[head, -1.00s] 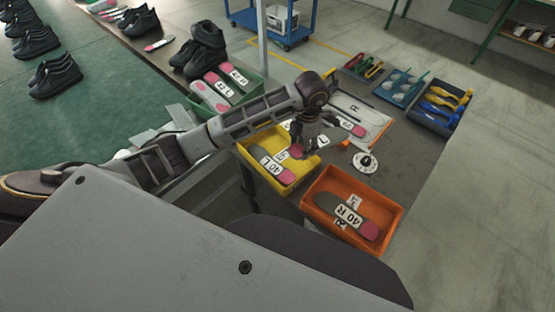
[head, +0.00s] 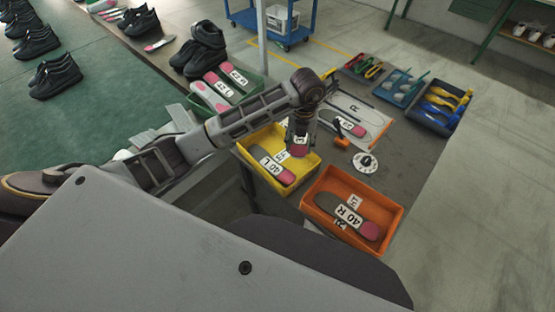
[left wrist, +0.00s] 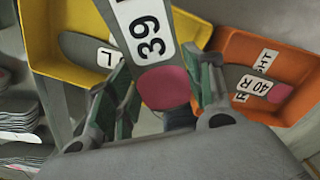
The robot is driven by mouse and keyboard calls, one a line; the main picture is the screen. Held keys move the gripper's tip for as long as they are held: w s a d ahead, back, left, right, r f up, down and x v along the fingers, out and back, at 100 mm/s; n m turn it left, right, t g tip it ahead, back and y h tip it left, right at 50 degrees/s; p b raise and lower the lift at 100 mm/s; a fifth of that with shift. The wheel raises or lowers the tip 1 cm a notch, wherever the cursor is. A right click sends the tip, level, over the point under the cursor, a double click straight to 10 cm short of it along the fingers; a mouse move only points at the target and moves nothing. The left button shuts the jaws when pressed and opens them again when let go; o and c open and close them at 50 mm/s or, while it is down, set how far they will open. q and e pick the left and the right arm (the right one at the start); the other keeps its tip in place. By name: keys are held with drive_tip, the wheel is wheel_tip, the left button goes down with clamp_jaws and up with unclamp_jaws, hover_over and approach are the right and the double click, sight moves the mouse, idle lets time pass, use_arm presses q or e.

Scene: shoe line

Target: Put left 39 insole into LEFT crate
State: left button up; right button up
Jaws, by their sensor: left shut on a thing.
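My left gripper (head: 301,138) is shut on the 39 insole (left wrist: 163,88), a grey sole with a pink end and a white label. In the head view it is held up at the right side of the yellow crate (head: 312,172). The yellow crate also shows in the left wrist view (left wrist: 48,45), beyond the held insole. An insole marked 40 L (head: 270,165) lies in the yellow crate. The letter after 39 is hidden or cut off. My right gripper is not in view.
An orange crate (head: 312,211) holding a 40 R insole (head: 350,212) stands right of the yellow one. A green crate (head: 262,88) with insoles is behind. An insole (head: 347,124) lies on a board marked R. Tool trays (head: 402,87) stand at the back right.

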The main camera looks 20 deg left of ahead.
use_arm(q)
drive_tip(key=n, duration=0.3)
drive_tip(key=shift+a, duration=0.25)
drive_tip(key=n, duration=0.4)
drive_tip(key=shift+a, duration=0.2)
drive_tip(key=n, duration=0.2)
drive_tip(key=shift+a+n, duration=0.15)
drive_tip(key=shift+n, duration=0.25)
drive_tip(key=shift+a+n, duration=0.1)
drive_tip(key=shift+n, duration=0.7)
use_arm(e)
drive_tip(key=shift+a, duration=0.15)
